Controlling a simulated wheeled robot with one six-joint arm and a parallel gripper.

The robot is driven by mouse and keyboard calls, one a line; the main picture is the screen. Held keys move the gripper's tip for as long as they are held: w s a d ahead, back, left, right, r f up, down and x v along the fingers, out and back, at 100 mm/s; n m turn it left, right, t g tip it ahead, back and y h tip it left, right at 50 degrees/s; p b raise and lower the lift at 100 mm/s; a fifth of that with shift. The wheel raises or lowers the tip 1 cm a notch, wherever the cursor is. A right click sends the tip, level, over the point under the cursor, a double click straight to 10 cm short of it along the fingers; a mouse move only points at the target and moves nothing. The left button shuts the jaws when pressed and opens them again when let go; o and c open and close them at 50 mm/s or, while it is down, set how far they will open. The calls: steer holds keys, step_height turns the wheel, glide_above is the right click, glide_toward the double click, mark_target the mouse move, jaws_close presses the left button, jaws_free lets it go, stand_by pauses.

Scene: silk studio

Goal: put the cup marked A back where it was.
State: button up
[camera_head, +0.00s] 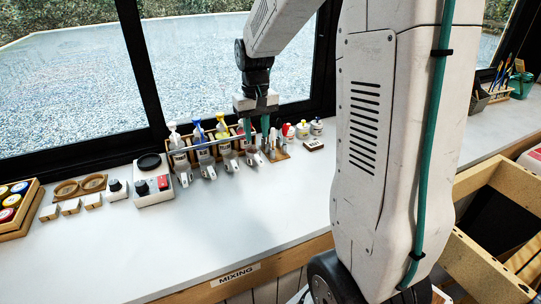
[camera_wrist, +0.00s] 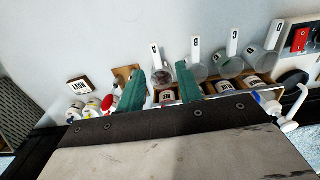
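Several small grey cups with white handles stand in a row on the white counter, in front of a bottle rack. In the wrist view the cups run from the leftmost cup (camera_wrist: 160,76) to the rightmost cup (camera_wrist: 258,59). My gripper (camera_head: 258,141) is above the right end of the row in the head view. In the wrist view its teal fingers are apart, with the leftmost cup showing between them. I see no contact.
The wooden rack (camera_head: 180,163) holds pump bottles, close behind the cups. A wooden block with upright tools (camera_head: 273,151) stands beside the right end of the row. A grey scale-like device (camera_head: 152,181) is at the left. The counter front (camera_head: 230,215) is clear.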

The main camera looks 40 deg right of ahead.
steer(key=s+a+r+n, duration=0.1)
steer(key=s+a+r, duration=0.1)
steer(key=s+a, duration=0.3)
steer(key=s+a+r+n, duration=0.1)
steer(key=s+a+r, duration=0.2)
steer(key=s, duration=0.9)
steer(key=s+a+r+n+t, duration=0.1)
steer(key=s+a+r, duration=0.1)
steer(key=s+a, duration=0.4)
steer(key=shift+s+a+r, duration=0.25)
steer(key=shift+s+a, duration=0.15)
steer(key=shift+s, duration=0.85)
